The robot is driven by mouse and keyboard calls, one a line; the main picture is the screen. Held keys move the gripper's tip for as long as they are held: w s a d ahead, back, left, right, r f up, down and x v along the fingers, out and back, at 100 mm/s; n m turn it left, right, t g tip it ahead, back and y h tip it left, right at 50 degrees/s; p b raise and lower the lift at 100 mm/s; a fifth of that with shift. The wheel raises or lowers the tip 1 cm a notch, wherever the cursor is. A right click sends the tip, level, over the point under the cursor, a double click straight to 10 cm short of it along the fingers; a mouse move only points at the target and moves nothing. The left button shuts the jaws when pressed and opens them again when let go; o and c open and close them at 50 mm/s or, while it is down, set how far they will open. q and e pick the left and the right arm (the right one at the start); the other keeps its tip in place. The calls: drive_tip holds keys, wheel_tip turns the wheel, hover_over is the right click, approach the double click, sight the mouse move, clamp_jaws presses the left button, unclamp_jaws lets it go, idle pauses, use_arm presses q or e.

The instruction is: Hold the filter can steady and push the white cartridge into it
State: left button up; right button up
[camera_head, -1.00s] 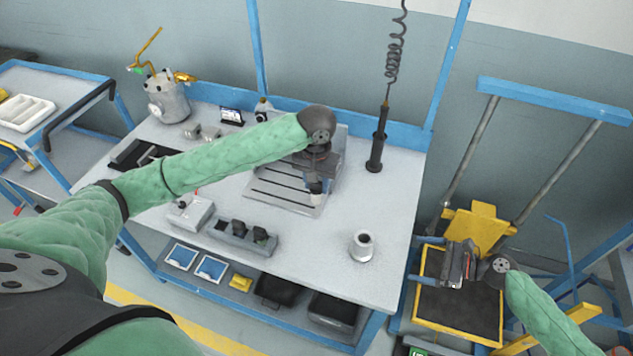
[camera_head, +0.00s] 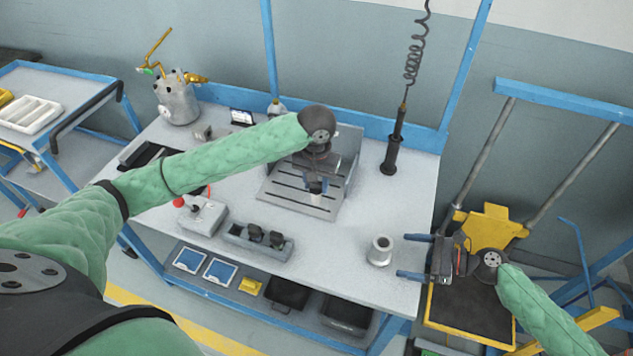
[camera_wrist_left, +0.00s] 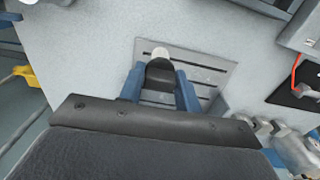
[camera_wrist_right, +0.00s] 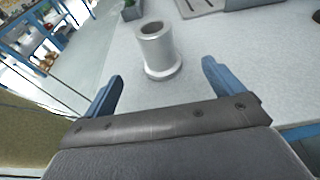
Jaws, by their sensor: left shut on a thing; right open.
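The filter can, which I take to be the pale open-topped cylinder with a flanged foot (camera_head: 380,254), stands upright near the bench's right edge. In the right wrist view it (camera_wrist_right: 158,52) stands beyond the fingertips. My right gripper (camera_head: 402,256) is open and level, pointing left at the can, with nothing between its fingers. My left gripper (camera_head: 317,182) is over the slotted plate, shut on a dark-topped piece with a white end. I take this as the white cartridge (camera_wrist_left: 161,53); its dark part lies between the blue fingers. I cannot tell whether it touches the plate.
The slotted plate (camera_head: 284,200) sits mid-bench. A red-knobbed box (camera_head: 207,218) and a grey tray with dark parts (camera_head: 258,242) are along the front. A dark tool (camera_head: 392,150) hangs from a coiled cord behind the can. The bench around the can is clear.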

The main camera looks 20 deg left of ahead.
sight(385, 252)
drive_tip(key=x, duration=0.3)
drive_tip(key=shift+a, duration=0.35)
drive_tip(key=shift+p+x, duration=0.6)
drive_tip(key=shift+x, duration=1.1)
drive_tip(key=c, duration=1.3)
